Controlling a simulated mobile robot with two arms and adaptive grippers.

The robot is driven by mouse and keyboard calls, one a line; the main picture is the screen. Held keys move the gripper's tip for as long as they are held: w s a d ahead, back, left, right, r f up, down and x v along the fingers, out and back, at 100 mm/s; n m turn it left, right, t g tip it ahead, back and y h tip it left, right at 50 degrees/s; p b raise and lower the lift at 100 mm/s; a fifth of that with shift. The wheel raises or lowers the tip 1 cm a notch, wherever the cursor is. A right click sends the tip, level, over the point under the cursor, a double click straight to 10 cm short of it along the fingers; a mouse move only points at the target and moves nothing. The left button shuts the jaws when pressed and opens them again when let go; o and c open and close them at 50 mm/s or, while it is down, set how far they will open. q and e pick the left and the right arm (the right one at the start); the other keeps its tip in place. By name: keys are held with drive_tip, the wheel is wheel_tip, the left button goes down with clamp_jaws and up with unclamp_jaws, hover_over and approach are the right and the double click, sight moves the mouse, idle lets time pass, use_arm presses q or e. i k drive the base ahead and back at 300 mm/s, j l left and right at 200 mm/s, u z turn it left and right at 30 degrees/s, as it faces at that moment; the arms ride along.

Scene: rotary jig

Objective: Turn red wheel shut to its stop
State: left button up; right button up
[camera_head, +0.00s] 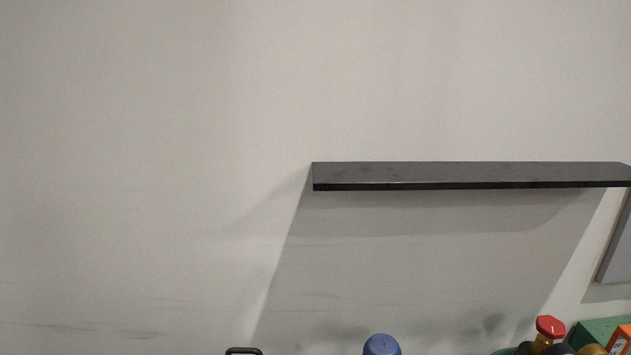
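No red wheel can be made out for certain. The only clearly red round part is a red cap-like piece (550,326) on a yellow stem at the bottom right; I cannot tell whether it is a wheel. Neither of my grippers shows in the head view, which looks mostly at the wall. Whatever stands below the bottom edge of the picture is hidden.
A dark shelf (470,175) juts from the pale wall (150,120). Along the bottom edge show a black handle-like piece (243,351), a blue rounded top (381,345), a green box (597,330) and an orange box (620,341). A grey panel (617,250) hangs at right.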

sight(547, 325)
drive_tip(key=z, duration=1.45)
